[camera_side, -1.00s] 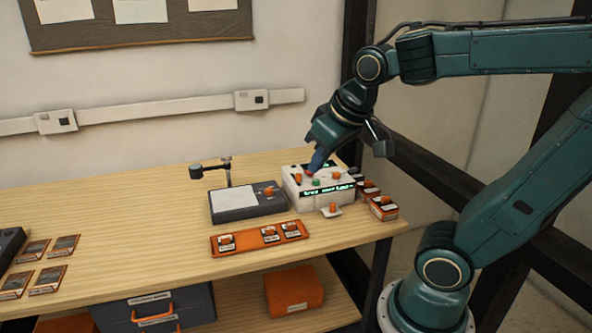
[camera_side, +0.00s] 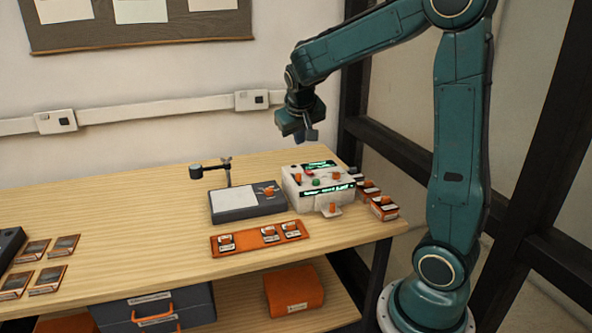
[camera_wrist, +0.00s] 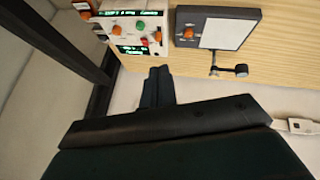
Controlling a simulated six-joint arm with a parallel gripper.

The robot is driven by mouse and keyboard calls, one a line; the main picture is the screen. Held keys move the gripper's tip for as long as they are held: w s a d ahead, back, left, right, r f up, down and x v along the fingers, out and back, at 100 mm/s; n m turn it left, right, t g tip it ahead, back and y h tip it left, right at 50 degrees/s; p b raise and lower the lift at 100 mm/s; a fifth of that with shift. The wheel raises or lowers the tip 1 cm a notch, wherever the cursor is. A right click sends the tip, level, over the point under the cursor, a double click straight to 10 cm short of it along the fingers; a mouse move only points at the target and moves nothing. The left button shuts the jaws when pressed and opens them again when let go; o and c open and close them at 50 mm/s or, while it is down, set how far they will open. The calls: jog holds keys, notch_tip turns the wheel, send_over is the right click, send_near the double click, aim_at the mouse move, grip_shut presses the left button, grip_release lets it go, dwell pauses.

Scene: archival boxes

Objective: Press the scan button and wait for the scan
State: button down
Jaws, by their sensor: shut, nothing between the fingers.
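The white control box (camera_side: 338,198) stands on the right end of the bench, with a green button (camera_side: 316,182), a red button (camera_side: 309,174), orange knobs and lit green displays; the display text is too small to read. The box also shows in the wrist view (camera_wrist: 128,27). Which button is the scan button I cannot tell. The flat scanner (camera_side: 222,214) with a white pad stands just left of it. My gripper (camera_side: 308,135) is shut and empty, in the air above and behind the box, touching nothing. Its fingers also show in the wrist view (camera_wrist: 157,88).
An orange tray (camera_side: 245,246) holding small items lies in front of the scanner. Small orange-and-white boxes (camera_side: 383,210) sit right of the control box. A small arm on a post (camera_side: 226,172) rises behind the scanner. Flat cards (camera_side: 65,245) lie at left; the middle bench is clear.

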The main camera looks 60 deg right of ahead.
aim_at(315, 182)
jog(key=w+d+f+m+g+h, duration=0.1)
jog(key=d+f, duration=0.3)
jog(key=d, duration=0.3)
jog(key=w+d+f+m+g+h, duration=0.1)
jog(key=d+f+g+h, duration=0.1)
jog(key=d+f, duration=0.3)
jog(key=shift+d+m+g, duration=0.3)
jog(key=shift+d+m, duration=0.1)
jog(key=shift+d, duration=1.4)
jog(key=shift+f, duration=0.1)
jog(key=shift+f, duration=4.3)
jog(key=shift+f, duration=0.85)
jog(key=shift+r, duration=0.85)
jog(key=shift+r, duration=0.15)
